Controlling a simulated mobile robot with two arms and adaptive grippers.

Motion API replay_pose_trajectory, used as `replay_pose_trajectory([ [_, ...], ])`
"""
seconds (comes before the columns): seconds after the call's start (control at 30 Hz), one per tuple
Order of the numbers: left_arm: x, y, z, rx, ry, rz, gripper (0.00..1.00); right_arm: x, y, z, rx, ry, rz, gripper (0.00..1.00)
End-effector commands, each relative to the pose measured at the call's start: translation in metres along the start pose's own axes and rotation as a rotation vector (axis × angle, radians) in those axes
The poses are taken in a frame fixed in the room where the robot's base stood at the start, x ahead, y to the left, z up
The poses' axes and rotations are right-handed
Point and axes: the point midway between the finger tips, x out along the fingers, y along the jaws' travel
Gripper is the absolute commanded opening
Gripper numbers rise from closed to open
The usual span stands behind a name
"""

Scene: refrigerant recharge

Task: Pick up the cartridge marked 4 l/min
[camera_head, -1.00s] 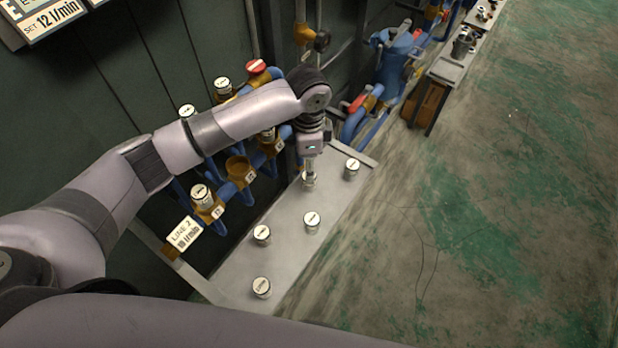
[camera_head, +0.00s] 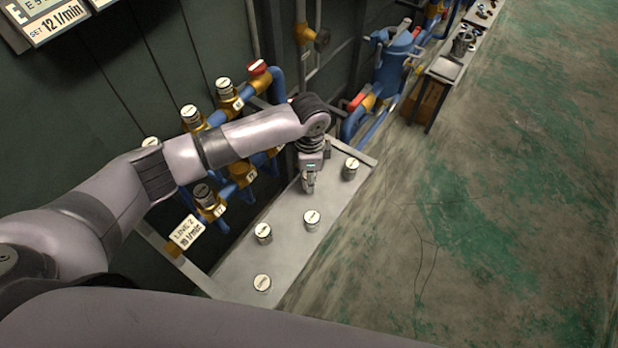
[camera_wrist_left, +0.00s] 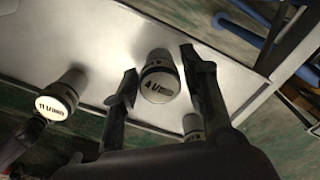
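The cartridge marked 4 l/ (camera_wrist_left: 160,82), the rest of its marking too small to read, is a short silvery cylinder with a white label on its end. It stands on the grey shelf (camera_head: 285,262). My left gripper (camera_head: 309,188) points down over the shelf and hides this cartridge in the head view. In the left wrist view the two fingers of my left gripper (camera_wrist_left: 160,78) are apart, one on each side of the cartridge, with narrow gaps seeming to show. My right gripper is not in view.
Nearby cartridges on the shelf are one to the right (camera_head: 351,168) and several to the front, including one (camera_head: 312,220) close by. A cartridge with a label like 11 l/ (camera_wrist_left: 58,100) shows in the wrist view. Blue pipes with brass valve blocks (camera_head: 212,208) flank the shelf's left.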

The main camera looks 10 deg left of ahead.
Motion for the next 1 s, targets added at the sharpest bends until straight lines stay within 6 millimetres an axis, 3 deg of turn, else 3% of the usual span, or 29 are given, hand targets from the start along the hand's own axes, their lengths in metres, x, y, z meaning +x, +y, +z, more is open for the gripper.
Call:
replay_pose_trajectory([
  [0.57, -0.001, 0.000, 0.000, 0.000, 0.000, -0.001, 0.00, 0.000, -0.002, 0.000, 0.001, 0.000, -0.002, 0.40],
  [0.87, -0.003, -0.001, 0.000, 0.000, 0.001, -0.001, 0.00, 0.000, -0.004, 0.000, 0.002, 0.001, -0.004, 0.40],
  [1.0, -0.013, -0.001, -0.001, 0.001, 0.002, -0.003, 0.00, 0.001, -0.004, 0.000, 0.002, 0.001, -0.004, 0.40],
])
